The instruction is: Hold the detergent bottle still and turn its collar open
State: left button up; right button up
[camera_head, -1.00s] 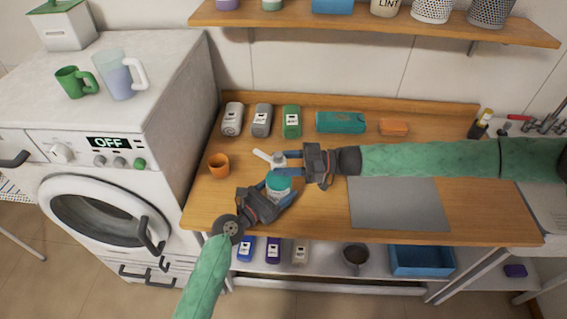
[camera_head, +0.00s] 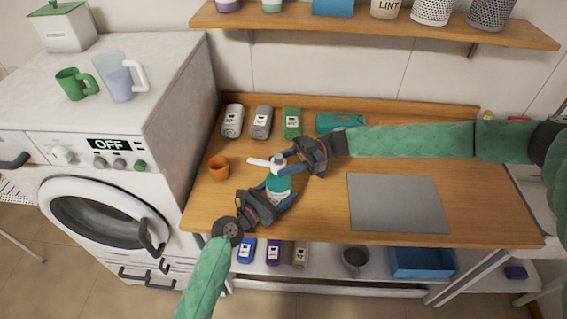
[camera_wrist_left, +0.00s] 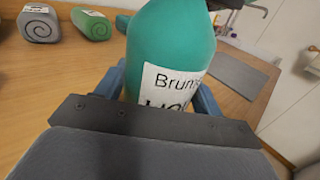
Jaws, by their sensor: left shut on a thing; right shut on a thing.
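The teal detergent bottle (camera_head: 279,187) stands upright on the wooden counter, with a white label and a white spout head on top. It also fills the middle of the left wrist view (camera_wrist_left: 171,50). My left gripper (camera_head: 279,198) is shut around the bottle's body from the front left, with a blue finger on each side. My right gripper (camera_head: 284,164) reaches in from the right and is shut on the collar (camera_head: 278,161) under the white spout, which points left. The fingers partly hide the collar.
An orange cup (camera_head: 219,167) stands left of the bottle. A grey mat (camera_head: 398,203) lies to the right. The front shelf below holds a blue bin (camera_head: 422,262).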

pick_arm(q)
jog(key=shift+r, duration=0.15)
pick_arm(e)
jog(key=shift+d+f, duration=0.1)
jog(key=shift+f, duration=0.1)
jog(key=o, duration=1)
jog(key=shift+o, duration=1.4)
pick_arm(q)
jog(key=shift+w, duration=0.1)
pick_arm(e)
jog(key=shift+r, duration=0.1)
jog(key=shift+w, duration=0.1)
jog(key=v, duration=1.2)
